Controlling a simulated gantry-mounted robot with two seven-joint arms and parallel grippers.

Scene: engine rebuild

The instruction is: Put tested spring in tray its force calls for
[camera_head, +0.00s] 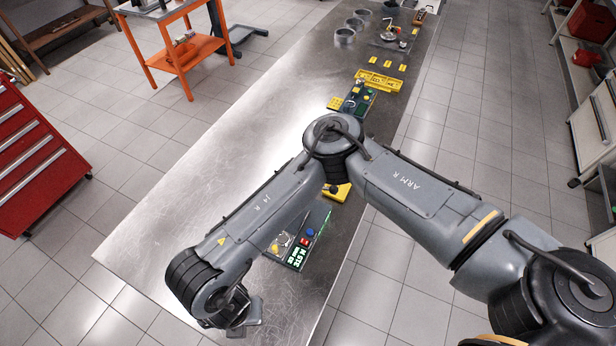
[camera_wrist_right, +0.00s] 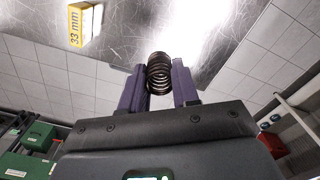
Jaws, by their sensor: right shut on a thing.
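A dark coil spring (camera_wrist_right: 159,73) stands between the two purple fingers of my right gripper (camera_wrist_right: 158,88) in the right wrist view. The fingers are shut on its sides. In the head view my right gripper (camera_head: 240,318) is low, near the near end of the bench, and the spring cannot be made out there. A device with a lit green display, a red button and a blue button (camera_head: 310,232) sits on the bench, partly behind my right arm. No tray can be told for sure. My left gripper is not in view.
The steel bench (camera_head: 165,195) is clear along its left side. A yellow block marked "33 mm" (camera_wrist_right: 85,24) lies on it. Further back are a green device (camera_head: 358,101), a yellow lettered piece (camera_head: 378,80) and three round metal cups (camera_head: 345,38). A red cabinet (camera_head: 35,160) stands left.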

